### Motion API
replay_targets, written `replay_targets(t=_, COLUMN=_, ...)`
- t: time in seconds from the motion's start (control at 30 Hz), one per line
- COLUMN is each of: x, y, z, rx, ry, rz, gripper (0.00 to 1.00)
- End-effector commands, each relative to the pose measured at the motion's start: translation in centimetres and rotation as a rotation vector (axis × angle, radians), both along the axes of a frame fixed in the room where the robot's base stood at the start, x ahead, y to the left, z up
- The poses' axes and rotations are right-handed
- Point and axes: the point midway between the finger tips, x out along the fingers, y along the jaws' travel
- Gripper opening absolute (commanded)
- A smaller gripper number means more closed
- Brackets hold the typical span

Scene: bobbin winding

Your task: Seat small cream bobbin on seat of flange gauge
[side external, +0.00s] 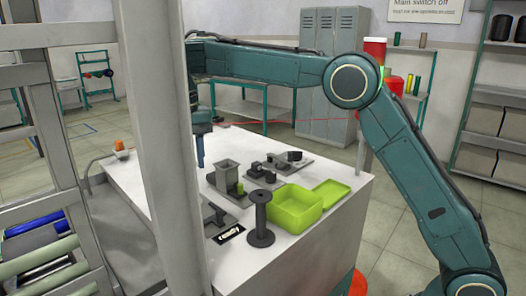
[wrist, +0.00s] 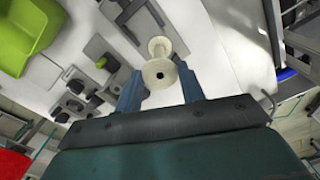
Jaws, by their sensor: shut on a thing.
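The small cream bobbin (wrist: 160,72) is between the two blue fingers of my gripper (wrist: 160,88) in the wrist view, with one flange and its dark centre hole facing the camera. My gripper is shut on it. In the side view my gripper (side external: 199,152) points down over the white table, left of the fixtures and partly hidden by a pillar; the bobbin cannot be made out there. Several grey fixtures stand on the table, among them a plate with dark blocks (side external: 285,160). I cannot tell which one is the flange gauge or see its seat clearly.
A lime-green open box (side external: 296,208) and a dark upright spool (side external: 261,218) stand near the front. A grey hopper-like fixture (side external: 226,176) stands behind them. A pale pillar (side external: 170,120) blocks part of the side view.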

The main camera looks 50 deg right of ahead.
Motion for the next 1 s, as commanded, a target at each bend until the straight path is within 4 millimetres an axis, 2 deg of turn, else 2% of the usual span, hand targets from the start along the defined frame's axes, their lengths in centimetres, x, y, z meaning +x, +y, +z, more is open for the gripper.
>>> replay_targets(t=0.47, x=-0.02, y=0.0, z=-0.08, rx=0.0, ry=0.0, rz=0.0, gripper=0.26)
replay_targets(t=0.5, x=-0.02, y=0.0, z=-0.08, rx=0.0, ry=0.0, rz=0.0, gripper=0.47)
replay_targets(t=0.6, x=-0.02, y=0.0, z=-0.09, rx=0.0, ry=0.0, rz=0.0, gripper=0.65)
replay_targets(t=1.0, x=-0.01, y=0.0, z=0.12, rx=0.0, ry=0.0, rz=0.0, gripper=0.65)
